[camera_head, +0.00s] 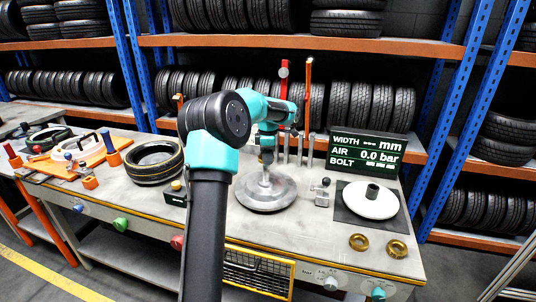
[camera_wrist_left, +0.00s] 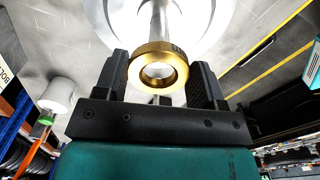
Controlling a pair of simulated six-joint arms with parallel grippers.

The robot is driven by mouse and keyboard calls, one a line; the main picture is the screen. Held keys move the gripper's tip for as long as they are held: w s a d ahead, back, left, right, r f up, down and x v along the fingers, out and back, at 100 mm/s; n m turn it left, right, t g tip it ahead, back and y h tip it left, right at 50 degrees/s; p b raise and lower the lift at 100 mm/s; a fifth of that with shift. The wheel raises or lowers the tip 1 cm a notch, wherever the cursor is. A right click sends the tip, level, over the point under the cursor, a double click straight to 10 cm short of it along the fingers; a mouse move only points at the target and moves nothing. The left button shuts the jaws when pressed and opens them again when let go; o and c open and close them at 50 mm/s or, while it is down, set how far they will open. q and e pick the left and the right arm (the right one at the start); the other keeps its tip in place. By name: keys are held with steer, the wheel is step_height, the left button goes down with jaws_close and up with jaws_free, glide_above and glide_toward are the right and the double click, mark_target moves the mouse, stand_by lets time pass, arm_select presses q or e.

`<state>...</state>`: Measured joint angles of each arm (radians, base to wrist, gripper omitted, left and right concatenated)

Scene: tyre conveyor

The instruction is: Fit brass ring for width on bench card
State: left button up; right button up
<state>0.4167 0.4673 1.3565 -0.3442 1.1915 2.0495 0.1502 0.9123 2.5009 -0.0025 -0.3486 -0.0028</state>
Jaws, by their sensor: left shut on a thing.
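My left gripper (camera_wrist_left: 158,85) is shut on a brass ring (camera_wrist_left: 180,69), with one black finger on each side of it. In the head view the left gripper (camera_head: 267,147) is over the spindle of a round silver plate (camera_head: 276,197); the ring cannot be made out there. In the wrist view the plate (camera_wrist_left: 205,22) and its shaft are behind the ring; I cannot tell whether the ring touches the shaft. Two other brass rings (camera_head: 359,242) (camera_head: 397,249) lie at the bench's front right. The bench card (camera_head: 368,153) reads WIDTH with dashes, AIR 0.0 bar and BOLT with dashes. My right gripper is not seen.
A white disc with a black hub (camera_head: 370,206) lies on a dark mat at the right. A small metal block (camera_head: 322,197) stands between plate and mat. A tyre (camera_head: 155,166) lies left of my arm. Upright tools stand behind the plate; tyre racks line the back.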

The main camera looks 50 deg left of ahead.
arm_select(q)
steer(key=shift+f, duration=3.35)
steer(key=o, duration=1.1)
step_height(320, 180, up, 17)
steer(key=shift+r, duration=0.2)
stand_by(1.0)
